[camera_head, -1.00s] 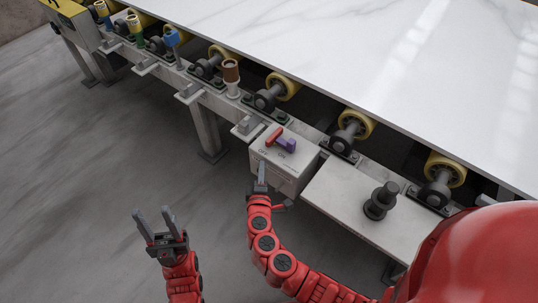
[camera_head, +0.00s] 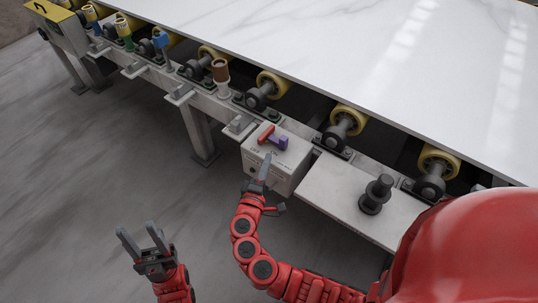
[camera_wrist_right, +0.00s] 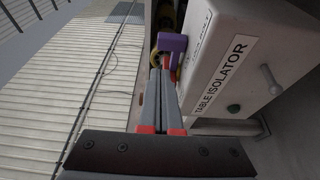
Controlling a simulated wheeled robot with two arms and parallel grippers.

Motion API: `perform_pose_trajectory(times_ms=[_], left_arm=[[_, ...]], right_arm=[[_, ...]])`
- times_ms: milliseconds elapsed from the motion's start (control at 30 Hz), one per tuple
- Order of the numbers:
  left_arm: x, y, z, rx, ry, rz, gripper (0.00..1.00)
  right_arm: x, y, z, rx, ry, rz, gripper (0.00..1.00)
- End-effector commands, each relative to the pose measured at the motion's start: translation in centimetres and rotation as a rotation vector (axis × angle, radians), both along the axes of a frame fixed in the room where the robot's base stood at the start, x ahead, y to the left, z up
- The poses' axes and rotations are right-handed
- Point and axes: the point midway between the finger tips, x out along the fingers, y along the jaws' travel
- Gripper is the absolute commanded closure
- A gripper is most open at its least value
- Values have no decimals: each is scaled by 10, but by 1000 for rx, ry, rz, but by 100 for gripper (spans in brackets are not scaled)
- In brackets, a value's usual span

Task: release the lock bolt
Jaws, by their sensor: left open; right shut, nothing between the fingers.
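A light grey box (camera_head: 277,168) labelled "TABLE ISOLATOR" (camera_wrist_right: 222,75) stands at the table's near edge. On its top are a red handle (camera_head: 266,134) and a purple piece (camera_head: 279,143); the purple piece also shows in the right wrist view (camera_wrist_right: 171,46). I cannot tell which part is the lock bolt. My right gripper (camera_head: 266,160) is shut and empty, its tips in front of the box's upper front edge. In the right wrist view its fingers (camera_wrist_right: 162,80) point toward the purple piece; contact is unclear. My left gripper (camera_head: 140,236) is open and empty, over the floor at lower left.
A white stone slab (camera_head: 350,60) lies on yellow rollers behind. The floor at left is clear.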

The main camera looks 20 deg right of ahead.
Motion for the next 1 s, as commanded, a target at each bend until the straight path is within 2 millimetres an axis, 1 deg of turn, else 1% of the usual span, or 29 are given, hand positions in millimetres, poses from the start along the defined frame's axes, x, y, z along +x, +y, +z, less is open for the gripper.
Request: perform_pose_trajectory(times_ms=[100, 300, 500, 667, 1000], left_arm=[[0, 0, 5, 0, 0, 0, 50], [0, 0, 10, 0, 0, 0, 50], [0, 0, 12, 0, 0, 0, 50], [0, 0, 12, 0, 0, 0, 50], [0, 0, 12, 0, 0, 0, 50]], right_arm=[[18, -15, 1, -2, 4, -10, 100], [49, -33, 1, -1, 2, -6, 100], [66, -44, 1, 0, 1, -4, 100], [70, -46, 0, 1, 2, -1, 100], [68, -48, -1, 0, 1, -2, 100]])
